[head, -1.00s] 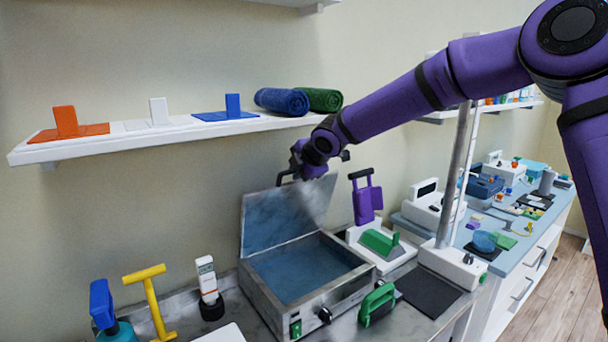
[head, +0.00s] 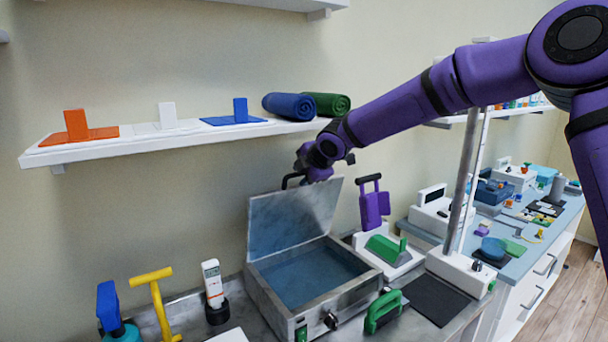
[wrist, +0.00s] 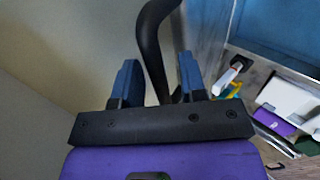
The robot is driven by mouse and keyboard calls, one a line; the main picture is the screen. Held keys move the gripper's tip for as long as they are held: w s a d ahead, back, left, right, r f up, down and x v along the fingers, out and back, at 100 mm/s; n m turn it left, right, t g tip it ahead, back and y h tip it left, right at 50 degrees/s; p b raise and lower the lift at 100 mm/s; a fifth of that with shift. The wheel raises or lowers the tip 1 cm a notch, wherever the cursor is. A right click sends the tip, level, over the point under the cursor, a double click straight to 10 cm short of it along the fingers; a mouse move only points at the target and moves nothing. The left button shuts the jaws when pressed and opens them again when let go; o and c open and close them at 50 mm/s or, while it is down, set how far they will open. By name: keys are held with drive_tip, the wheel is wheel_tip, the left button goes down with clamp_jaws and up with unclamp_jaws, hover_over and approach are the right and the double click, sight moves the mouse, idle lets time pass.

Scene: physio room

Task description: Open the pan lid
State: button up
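The pan (head: 328,305) is a grey metal box with blue inside, standing on the counter. Its lid (head: 290,222) stands raised, near upright, at the back edge. A black handle (head: 292,180) is at the lid's top. My gripper (head: 303,170) is at the lid's top edge, beside the handle. In the wrist view, my gripper's two blue fingers (wrist: 160,82) are apart, with the black curved handle (wrist: 150,42) between them. The handle lies nearer the right finger, with a gap on the left. Contact cannot be told.
A wall shelf (head: 150,147) with rolled towels (head: 289,106) is close behind my arm. Left of the pan are a yellow T-shaped tool (head: 157,300) and a white device (head: 212,284). Right of it are a green-handled object (head: 385,311) and a metal post (head: 464,175).

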drive_tip(key=v, duration=1)
drive_tip(key=shift+s+d+r, duration=0.15)
drive_tip(key=shift+s+r, duration=0.05)
drive_tip(key=shift+r, duration=0.15)
drive_tip(key=s+d+r+m+g+h, duration=0.15)
drive_tip(key=s+d+m+h, duration=0.55)
drive_tip(key=s+d+m, duration=1)
drive_tip(key=s+d+f+m, duration=0.1)
drive_tip(key=s+d+m, duration=0.3)
drive_tip(key=s, duration=0.7)
drive_tip(key=s+d+f+m+g+y, duration=0.1)
drive_tip(key=s+d+m, duration=0.3)
drive_tip(key=s+d, duration=0.4)
drive_tip(key=s, duration=0.4)
drive_tip(key=shift+s, duration=0.25)
